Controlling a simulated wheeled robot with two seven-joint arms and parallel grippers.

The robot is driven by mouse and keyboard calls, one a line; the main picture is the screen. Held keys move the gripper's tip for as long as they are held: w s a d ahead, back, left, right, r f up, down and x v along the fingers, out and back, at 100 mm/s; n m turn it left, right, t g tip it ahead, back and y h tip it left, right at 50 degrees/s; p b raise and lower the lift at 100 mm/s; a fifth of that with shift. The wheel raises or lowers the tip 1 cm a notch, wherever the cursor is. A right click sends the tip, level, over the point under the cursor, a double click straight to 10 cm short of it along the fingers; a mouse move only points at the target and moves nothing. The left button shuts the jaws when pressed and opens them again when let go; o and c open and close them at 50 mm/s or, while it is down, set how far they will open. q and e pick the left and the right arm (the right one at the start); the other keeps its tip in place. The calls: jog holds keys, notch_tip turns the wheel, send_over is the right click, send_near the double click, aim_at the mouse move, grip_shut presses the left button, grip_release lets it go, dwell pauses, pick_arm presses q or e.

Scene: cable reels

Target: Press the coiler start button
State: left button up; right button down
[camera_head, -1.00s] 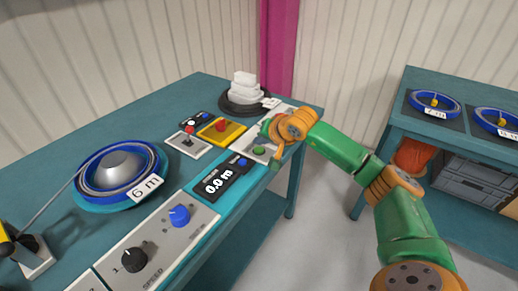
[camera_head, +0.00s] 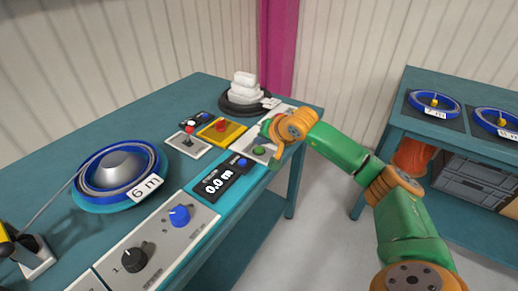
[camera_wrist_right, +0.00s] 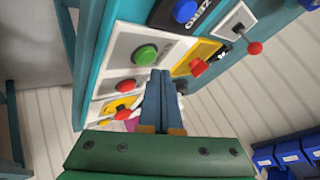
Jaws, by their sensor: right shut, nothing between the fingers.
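The green button (camera_head: 259,149) sits on a pale panel at the bench's right edge, and it also shows in the right wrist view (camera_wrist_right: 145,54). Which button the task means is not labelled legibly, but this is the green one. My right gripper is shut and empty; its two blue fingers (camera_wrist_right: 160,75) lie together just beside and below the green button in the wrist view. I cannot tell whether they touch the panel. My left gripper is not in view.
A red button (camera_wrist_right: 127,84) is close to the green one. A red mushroom button on a yellow plate (camera_head: 236,134) and a red-tipped lever (camera_head: 189,131) are nearby. The counter display (camera_head: 220,183) reads 0.0 m. A blue reel (camera_head: 122,200) is tagged 6 m.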

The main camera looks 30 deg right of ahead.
jog(key=shift+f+b, duration=0.4)
jog(key=shift+f, duration=0.05)
